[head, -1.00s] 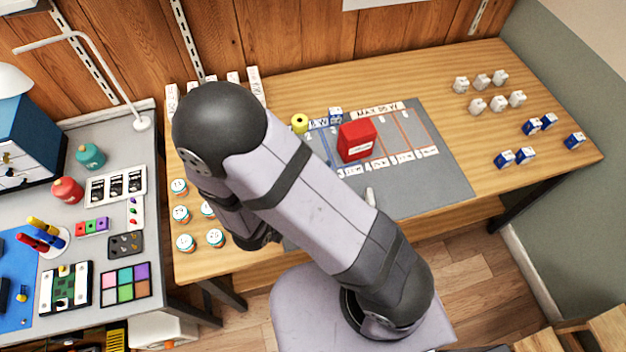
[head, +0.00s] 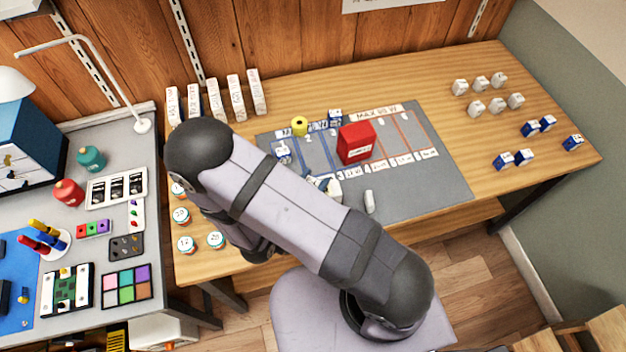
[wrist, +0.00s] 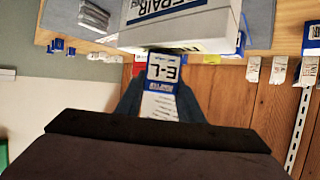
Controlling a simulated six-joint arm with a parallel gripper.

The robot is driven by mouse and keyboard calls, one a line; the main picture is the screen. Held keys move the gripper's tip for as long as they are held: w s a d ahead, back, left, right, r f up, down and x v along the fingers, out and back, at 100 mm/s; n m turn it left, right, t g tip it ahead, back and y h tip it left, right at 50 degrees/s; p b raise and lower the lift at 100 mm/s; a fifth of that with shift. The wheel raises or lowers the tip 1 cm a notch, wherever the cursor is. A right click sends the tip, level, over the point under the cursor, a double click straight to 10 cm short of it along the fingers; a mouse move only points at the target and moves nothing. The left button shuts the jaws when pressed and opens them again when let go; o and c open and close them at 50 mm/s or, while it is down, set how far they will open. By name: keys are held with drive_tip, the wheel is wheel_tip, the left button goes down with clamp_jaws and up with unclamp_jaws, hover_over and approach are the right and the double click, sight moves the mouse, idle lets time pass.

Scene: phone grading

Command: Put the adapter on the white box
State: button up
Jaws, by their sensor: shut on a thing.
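My gripper (wrist: 159,92) is shut on a small white-and-blue block, the adapter (wrist: 163,69), with a lettered face. A much larger white box (wrist: 180,15) marked REPAIR shows beside the adapter, at the top of the wrist view, which looks upside down. I cannot tell whether the adapter touches the box. In the head view a white box (head: 333,191) shows partly on the grey mat beside my arm. My upper arm hides most of the gripper there.
A red box (head: 356,143) stands on the grey mat (head: 452,185). A yellow roll (head: 299,126) and small blue-and-white blocks (head: 283,152) are nearby. A small white piece (head: 369,201) stands on the mat. Tall white boxes (head: 236,98) line the back. The mat's right side is clear.

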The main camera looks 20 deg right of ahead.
drive_tip(key=shift+f, duration=0.25)
drive_tip(key=o, duration=1.1)
drive_tip(key=shift+c, duration=0.2)
